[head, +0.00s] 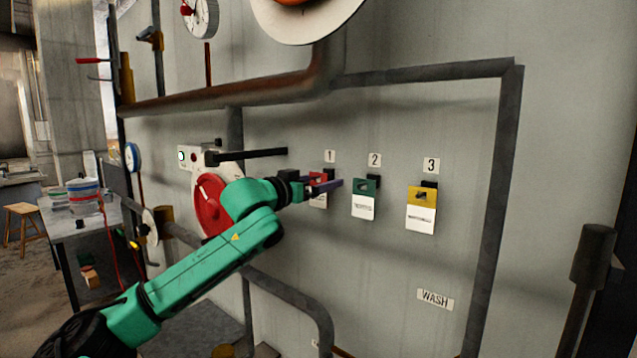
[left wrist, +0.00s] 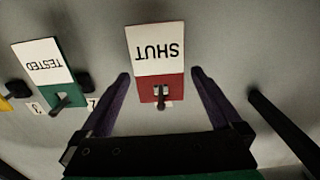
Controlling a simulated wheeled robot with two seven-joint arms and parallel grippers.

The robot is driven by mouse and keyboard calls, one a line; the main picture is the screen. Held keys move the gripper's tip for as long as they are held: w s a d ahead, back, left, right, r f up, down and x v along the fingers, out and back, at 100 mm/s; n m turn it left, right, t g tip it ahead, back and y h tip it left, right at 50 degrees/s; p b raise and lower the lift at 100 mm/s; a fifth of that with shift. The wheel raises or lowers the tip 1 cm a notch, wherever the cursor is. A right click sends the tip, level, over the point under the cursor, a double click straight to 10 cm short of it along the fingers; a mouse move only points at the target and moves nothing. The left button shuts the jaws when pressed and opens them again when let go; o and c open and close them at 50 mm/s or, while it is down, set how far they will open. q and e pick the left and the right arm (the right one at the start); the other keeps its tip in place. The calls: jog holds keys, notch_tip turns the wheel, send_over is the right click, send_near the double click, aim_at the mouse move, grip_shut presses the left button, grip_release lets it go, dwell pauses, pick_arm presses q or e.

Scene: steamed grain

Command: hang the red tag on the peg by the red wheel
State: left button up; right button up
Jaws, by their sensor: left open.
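The red tag (head: 318,182) hangs on the hook under the number 1 plate on the wall, partly hidden behind my left gripper (head: 325,187). In the left wrist view the tag (left wrist: 156,55) has a white part reading SHUT and a red part with a slot over the hook. My left gripper (left wrist: 160,76) is open, one finger on each side of the tag, with visible gaps. The red wheel (head: 208,205) is left of the gripper, partly covered by my arm. A long black peg (head: 252,154) sticks out above the wheel; a black bar (left wrist: 285,130) shows right of the fingers.
A green tag (head: 363,200) hangs under number 2 and a yellow tag (head: 421,209) under number 3. A rusty pipe (head: 220,93) runs above, and a grey pipe (head: 495,200) drops at the right. A WASH plate (head: 435,299) is lower right.

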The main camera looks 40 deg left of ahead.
pick_arm(q)
jog(key=c, duration=1.5)
jog(key=shift+o, duration=0.2)
jog(key=shift+r, duration=0.15)
jog(key=shift+r, duration=0.1)
jog(key=shift+s, duration=0.3)
jog(key=s+b, duration=0.3)
jog(key=b, duration=0.1)
